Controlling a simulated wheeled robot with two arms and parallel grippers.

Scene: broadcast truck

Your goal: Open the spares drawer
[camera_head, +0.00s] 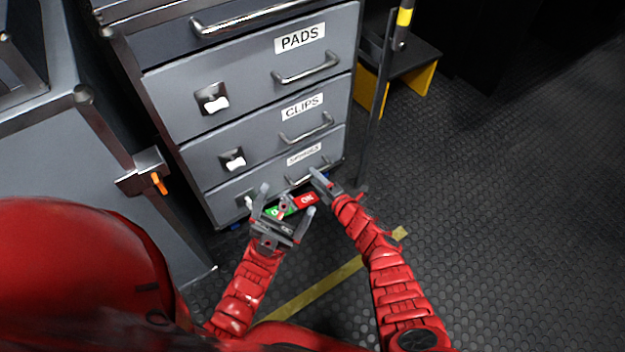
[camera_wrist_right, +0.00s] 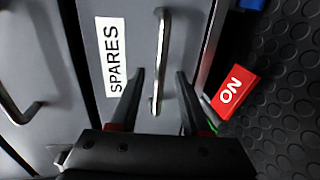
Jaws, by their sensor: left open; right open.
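The spares drawer (camera_head: 222,197) is the lowest in the grey cabinet and looks flush with the drawers above. Its SPARES label is clear in the right wrist view (camera_wrist_right: 112,55). Its bar handle (camera_head: 300,179) also shows in the right wrist view (camera_wrist_right: 162,45). My right gripper (camera_head: 325,181) is open at this handle, and in its wrist view the bar's lower end lies between the fingers (camera_wrist_right: 160,74); I cannot tell whether they touch it. My left gripper (camera_head: 288,199) is open and empty in front of the drawer's lower left, partly hiding a catch there.
Above are the CLIPS drawer (camera_head: 262,146) and PADS drawer (camera_head: 245,80), each with a white switch-like catch. A red ON plate (camera_head: 306,200) sits low by the cabinet, beside a green one. A dark post (camera_head: 377,110) stands to the right. The studded floor (camera_head: 500,200) further right is clear.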

